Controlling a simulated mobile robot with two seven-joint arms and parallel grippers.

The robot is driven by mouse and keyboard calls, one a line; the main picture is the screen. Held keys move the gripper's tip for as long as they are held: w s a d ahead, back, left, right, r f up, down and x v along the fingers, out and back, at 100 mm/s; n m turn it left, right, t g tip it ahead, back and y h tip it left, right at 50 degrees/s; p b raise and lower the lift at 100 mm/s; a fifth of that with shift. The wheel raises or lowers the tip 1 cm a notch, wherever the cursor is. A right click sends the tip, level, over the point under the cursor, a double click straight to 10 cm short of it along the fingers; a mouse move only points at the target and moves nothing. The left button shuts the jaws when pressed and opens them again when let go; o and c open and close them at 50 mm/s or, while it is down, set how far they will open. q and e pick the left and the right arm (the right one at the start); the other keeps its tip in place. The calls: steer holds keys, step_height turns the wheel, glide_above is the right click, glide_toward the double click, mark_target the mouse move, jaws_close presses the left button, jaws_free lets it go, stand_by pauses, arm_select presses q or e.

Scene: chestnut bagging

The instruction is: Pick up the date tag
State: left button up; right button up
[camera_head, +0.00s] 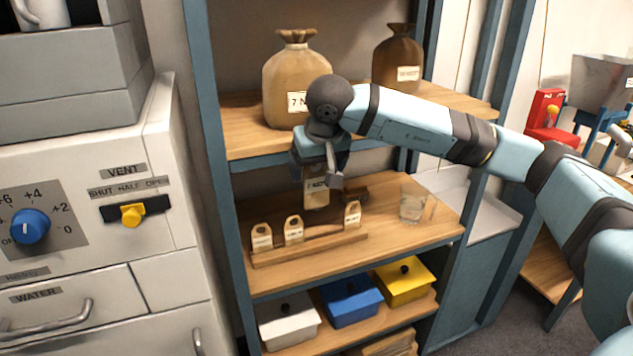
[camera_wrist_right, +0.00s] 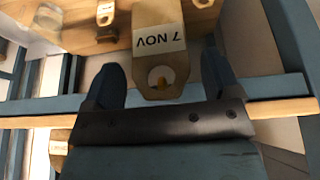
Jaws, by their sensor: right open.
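The date tag (camera_head: 316,191) reading "7 NOV" stands upright above the wooden tag rack (camera_head: 315,247) on the middle shelf. In the right wrist view the tag (camera_wrist_right: 158,45), with its holed end, lies between the two fingers. My right gripper (camera_head: 320,176) comes down over the tag from above. It is open, with a visible gap on both sides of the tag in the wrist view (camera_wrist_right: 161,62). The tag's foot is partly hard to make out. My left gripper is out of view.
Other tags stand at the rack: one at left (camera_head: 262,238), one beside it (camera_head: 293,231), one at right (camera_head: 352,215). A glass (camera_head: 412,204) stands to the right. A labelled sack (camera_head: 296,75) sits above; lidded boxes (camera_head: 350,301) sit below. Blue shelf posts flank the space.

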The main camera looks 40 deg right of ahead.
steer(key=shift+x, duration=0.75)
steer(key=c, duration=0.8)
steer(key=shift+r, duration=0.1)
steer(key=shift+r+b, duration=0.1)
steer(key=shift+b, duration=0.3)
steer(key=shift+s+a+r+b, duration=0.1)
steer(key=shift+s+a+b, duration=0.65)
steer(key=shift+s, duration=2.15)
steer(key=shift+s+a+b, duration=0.45)
steer(key=shift+s+a, duration=0.55)
steer(key=shift+s, duration=1.9)
steer(key=shift+s+a+r+b, duration=0.1)
steer(key=shift+s+a+b, duration=0.65)
steer(key=shift+s, duration=2.15)
steer(key=shift+a+f, duration=0.1)
